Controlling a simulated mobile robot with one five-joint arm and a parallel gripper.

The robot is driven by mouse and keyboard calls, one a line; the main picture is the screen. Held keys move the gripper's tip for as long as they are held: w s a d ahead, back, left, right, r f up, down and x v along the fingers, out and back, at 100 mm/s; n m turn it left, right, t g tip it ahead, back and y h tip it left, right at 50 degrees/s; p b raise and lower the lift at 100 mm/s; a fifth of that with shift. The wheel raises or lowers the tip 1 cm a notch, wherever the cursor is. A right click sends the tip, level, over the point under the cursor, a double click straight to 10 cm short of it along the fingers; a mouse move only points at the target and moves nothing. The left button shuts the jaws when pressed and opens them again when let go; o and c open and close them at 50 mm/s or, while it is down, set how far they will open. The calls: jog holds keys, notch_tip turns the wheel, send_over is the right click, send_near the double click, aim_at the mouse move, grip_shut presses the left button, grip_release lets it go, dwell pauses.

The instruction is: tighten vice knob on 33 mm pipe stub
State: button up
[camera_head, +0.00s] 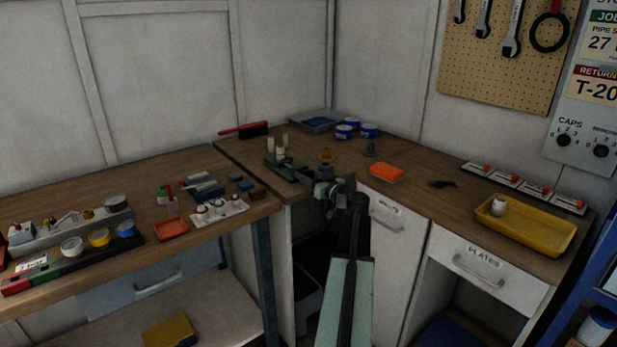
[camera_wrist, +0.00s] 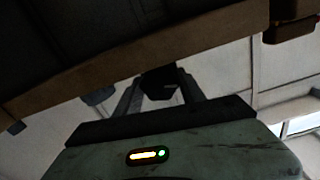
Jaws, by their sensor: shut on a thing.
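The green vice (camera_head: 283,170) sits near the front edge of the corner bench. A pale pipe stub (camera_head: 280,153) stands upright at it; whether the jaws press on the stub is too small to tell. My gripper (camera_head: 322,187) is at the bench edge, at the vice's near right end. In the wrist view its two fingers close around a dark, blunt knob (camera_wrist: 158,83) just beyond the wooden bench edge. The knob is hidden by my gripper in the head view. Its marks and turn angle are too dark to read.
A brass-coloured fitting (camera_head: 326,155) and an orange tray (camera_head: 386,173) stand right of the vice. Blue tins (camera_head: 344,131) and a red-handled brush (camera_head: 245,130) are behind. A white rack (camera_head: 218,211) is on the left bench. A yellow tray (camera_head: 527,228) lies far right.

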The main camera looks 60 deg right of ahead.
jog(key=m, duration=0.5)
jog(key=shift+d+m, duration=0.1)
jog(key=shift+m, duration=0.5)
jog(key=o, duration=1.4)
jog(key=shift+a, duration=0.2)
jog(key=shift+s+f, duration=0.1)
